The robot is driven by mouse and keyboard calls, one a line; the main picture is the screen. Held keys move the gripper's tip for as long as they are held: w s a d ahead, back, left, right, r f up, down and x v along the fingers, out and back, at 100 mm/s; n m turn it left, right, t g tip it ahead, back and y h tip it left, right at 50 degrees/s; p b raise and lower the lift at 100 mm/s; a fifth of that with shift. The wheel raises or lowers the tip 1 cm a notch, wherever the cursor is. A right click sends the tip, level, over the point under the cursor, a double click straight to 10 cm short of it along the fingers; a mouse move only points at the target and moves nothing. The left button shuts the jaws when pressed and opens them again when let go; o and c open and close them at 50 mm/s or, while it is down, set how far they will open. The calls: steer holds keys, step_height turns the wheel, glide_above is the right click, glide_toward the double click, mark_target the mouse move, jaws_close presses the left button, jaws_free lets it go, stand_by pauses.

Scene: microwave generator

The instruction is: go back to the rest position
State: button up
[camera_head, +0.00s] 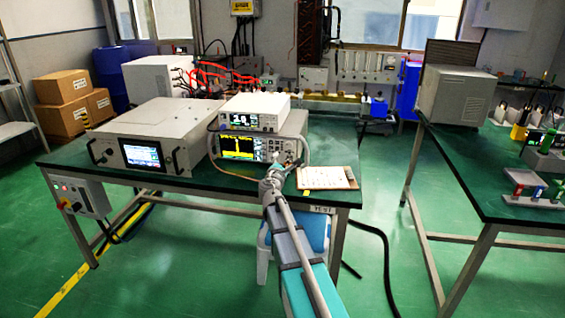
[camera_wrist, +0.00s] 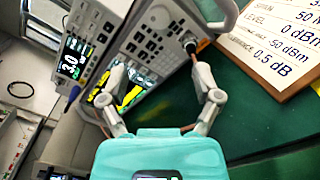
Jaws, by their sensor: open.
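My gripper (camera_head: 284,165) is at the front of the stacked instruments on the green table (camera_head: 220,183) in the head view. In the wrist view my gripper (camera_wrist: 162,84) has its two fingers spread apart, with nothing between them. It faces the lower instrument (camera_head: 243,148) with a yellow-lit screen, which also shows tilted in the wrist view (camera_wrist: 155,38). Whether a fingertip touches its front panel cannot be told. My arm reaches up from the bottom of the head view.
A white meter (camera_head: 254,112) sits on the lower instrument. A large cabinet with a screen (camera_head: 150,140) stands to the left. A clipboard (camera_head: 326,178) lies right of my gripper. A cable (camera_wrist: 203,42) plugs into the instrument. A second table (camera_head: 460,180) stands at right.

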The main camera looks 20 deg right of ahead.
stand_by(0.3)
steer(key=s+a+f+m+g+y, duration=0.1)
steer(key=s+a+f+m+g, duration=0.2)
steer(key=s+f+m+g, duration=0.35)
steer(key=s+a+f+m+g+y, duration=0.1)
steer(key=s+a+f+m+g, duration=0.2)
steer(key=s+f+m, duration=0.45)
steer(key=s+a+f+m+g+y, duration=0.2)
steer(key=s+a+m+g+y, duration=0.15)
steer(key=s+a, duration=0.4)
steer(key=s+a+f+m+g+y, duration=0.2)
steer(key=s+a+f+y, duration=0.15)
steer(key=s+a, duration=0.4)
step_height(320, 180, up, 22)
steer(key=s+y+p, duration=0.1)
steer(key=s+p, duration=0.1)
steer(key=p, duration=1.9)
steer(key=shift+s+d+f, duration=0.15)
steer(key=shift+s+d, duration=0.05)
steer(key=shift+d, duration=0.15)
